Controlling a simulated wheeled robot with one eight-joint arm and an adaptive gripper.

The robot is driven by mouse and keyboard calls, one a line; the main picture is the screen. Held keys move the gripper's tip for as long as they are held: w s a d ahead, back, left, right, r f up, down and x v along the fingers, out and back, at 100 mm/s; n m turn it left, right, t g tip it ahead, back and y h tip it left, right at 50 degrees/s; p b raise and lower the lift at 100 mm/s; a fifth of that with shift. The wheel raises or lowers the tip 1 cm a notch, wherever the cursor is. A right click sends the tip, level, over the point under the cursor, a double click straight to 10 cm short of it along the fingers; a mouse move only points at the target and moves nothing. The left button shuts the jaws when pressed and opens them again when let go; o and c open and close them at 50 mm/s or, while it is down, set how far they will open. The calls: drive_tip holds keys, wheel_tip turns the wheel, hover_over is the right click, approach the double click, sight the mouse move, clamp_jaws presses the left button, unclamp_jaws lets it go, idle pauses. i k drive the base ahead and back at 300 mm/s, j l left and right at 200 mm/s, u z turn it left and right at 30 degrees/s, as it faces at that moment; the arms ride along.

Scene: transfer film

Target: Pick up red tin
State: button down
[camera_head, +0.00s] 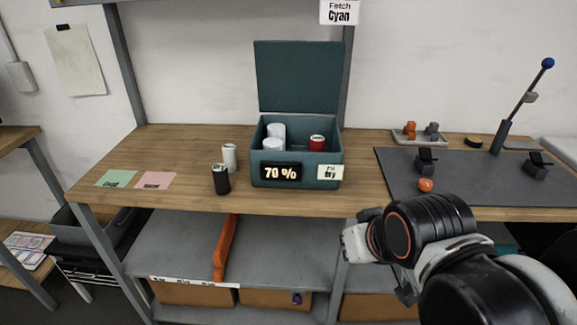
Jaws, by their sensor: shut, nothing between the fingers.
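A red tin (317,143) with a pale lid stands inside an open teal box (254,175) on the wooden table, in the box's right part. White tins (273,144) stand beside it in the left part. The box's lid (297,76) is raised upright at the back. My gripper (350,243) is in front of the table's front edge, below and to the right of the box, apart from the tin. It is shut and empty; its fingertips are small and partly hidden by my arm.
A black tin (221,179) and a white tin (229,157) stand left of the box. Green and pink cards lie farther left. A dark mat (470,188) at right bears stands, an orange ball (425,185) and a lever. A shelf (270,250) lies below.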

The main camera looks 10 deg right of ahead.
sight(316, 142)
drive_tip(key=i+l+u, duration=0.1)
drive_tip(key=l, duration=0.35)
drive_tip(key=i+l+u, duration=0.1)
drive_tip(key=l, duration=0.35)
drive_tip(key=i+l+u, duration=0.1)
drive_tip(key=l, duration=0.4)
drive_tip(key=i+l+u, duration=0.1)
drive_tip(key=i+l, duration=0.15)
drive_tip(key=l, duration=0.25)
drive_tip(key=u, duration=1.45)
